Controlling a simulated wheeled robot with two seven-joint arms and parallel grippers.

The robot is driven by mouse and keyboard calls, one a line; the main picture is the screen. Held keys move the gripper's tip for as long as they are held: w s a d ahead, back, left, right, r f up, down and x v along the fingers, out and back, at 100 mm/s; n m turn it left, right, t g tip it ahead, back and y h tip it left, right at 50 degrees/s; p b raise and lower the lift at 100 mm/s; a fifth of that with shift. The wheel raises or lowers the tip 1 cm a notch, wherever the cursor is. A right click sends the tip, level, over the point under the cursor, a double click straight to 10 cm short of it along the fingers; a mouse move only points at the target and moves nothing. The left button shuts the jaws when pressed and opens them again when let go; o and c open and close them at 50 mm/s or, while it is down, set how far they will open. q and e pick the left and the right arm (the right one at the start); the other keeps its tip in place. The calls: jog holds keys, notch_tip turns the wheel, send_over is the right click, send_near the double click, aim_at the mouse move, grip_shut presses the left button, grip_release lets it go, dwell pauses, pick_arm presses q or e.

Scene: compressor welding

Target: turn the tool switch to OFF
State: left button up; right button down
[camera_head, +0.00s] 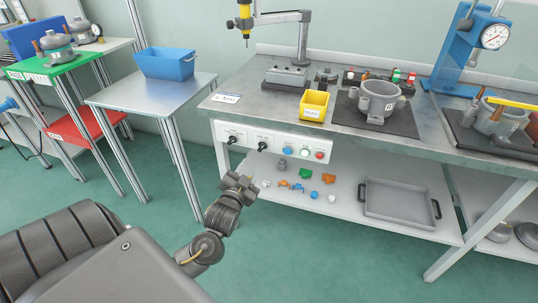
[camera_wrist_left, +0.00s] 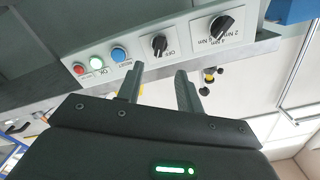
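The control panel (camera_head: 275,143) is on the front edge of the workbench. It has two black rotary knobs. The knob nearer the buttons, the tool switch (camera_head: 262,146), also shows in the left wrist view (camera_wrist_left: 159,45), with small lettering that seems to include OFF; its exact setting is too small to tell. The other knob (camera_wrist_left: 221,27) is marked with Nm values. My left gripper (camera_head: 246,181) is below and in front of the panel. In the wrist view its two fingers (camera_wrist_left: 159,70) are spread and empty, pointing towards the tool switch without touching it. My right gripper is not in view.
A blue button (camera_wrist_left: 118,54), a lit whitish-green button (camera_wrist_left: 97,63) and a red button (camera_wrist_left: 79,68) sit beside the tool switch. The lower shelf (camera_head: 345,205) holds small coloured parts and a grey tray (camera_head: 399,202). A side table (camera_head: 150,93) with a blue bin stands left.

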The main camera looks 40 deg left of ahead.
aim_at(261, 149)
pick_arm(q)
jog(key=x, duration=1)
jog(key=shift+w+a, duration=0.1)
jog(key=shift+w, duration=0.1)
jog(key=c, duration=0.7)
